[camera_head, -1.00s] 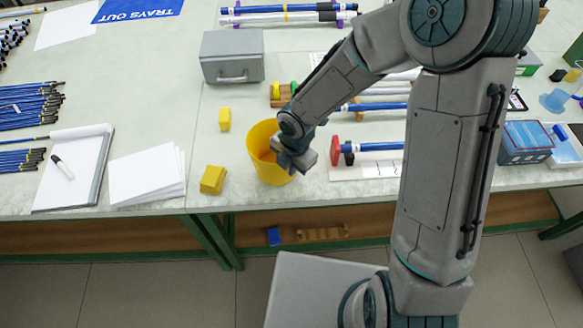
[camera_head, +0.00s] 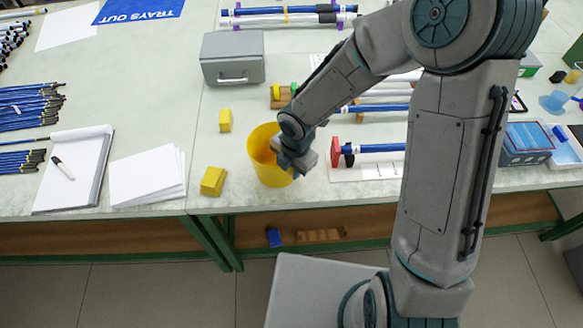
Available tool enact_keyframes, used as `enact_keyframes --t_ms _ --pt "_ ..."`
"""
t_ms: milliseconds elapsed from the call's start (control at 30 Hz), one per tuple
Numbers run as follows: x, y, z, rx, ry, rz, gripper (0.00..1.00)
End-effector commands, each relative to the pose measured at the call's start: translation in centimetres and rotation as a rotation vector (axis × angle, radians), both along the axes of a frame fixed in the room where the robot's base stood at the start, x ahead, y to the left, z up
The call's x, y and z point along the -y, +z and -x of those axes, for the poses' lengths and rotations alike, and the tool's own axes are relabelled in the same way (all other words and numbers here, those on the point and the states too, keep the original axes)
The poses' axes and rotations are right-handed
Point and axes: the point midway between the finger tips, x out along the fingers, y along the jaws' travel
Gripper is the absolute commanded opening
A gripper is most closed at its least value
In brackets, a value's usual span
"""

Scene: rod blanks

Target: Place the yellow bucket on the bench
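The yellow bucket (camera_head: 262,152) stands upright on the bench (camera_head: 224,182), close to its front edge. My gripper (camera_head: 290,166) is at the bucket's right side, over its rim, and covers part of the bucket. My wrist and forearm hide the fingers, so I cannot see whether they are open or shut on the rim.
Two yellow blocks, one near (camera_head: 213,181) and one farther back (camera_head: 225,120), sit left of the bucket. A grey metal box (camera_head: 232,60) stands behind. Blue rods on a rack with a red end piece (camera_head: 335,152) lie to the right. Paper (camera_head: 147,176) and a notepad lie left.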

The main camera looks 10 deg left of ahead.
Motion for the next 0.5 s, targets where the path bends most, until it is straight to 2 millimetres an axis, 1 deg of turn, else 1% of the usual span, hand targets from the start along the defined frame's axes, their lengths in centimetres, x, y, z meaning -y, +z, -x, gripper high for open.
enact_keyframes --t_ms 33,300,400,500 --pt "0.2 1.1 -0.1 0.003 -0.003 0.0 0.24" --pt "0.7 6.6 0.2 0.005 -0.005 0.0 0.24" --pt "0.8 8.5 0.3 0.005 -0.002 -0.001 0.24" --pt "0.9 9.8 0.4 0.004 -0.001 0.0 0.24"
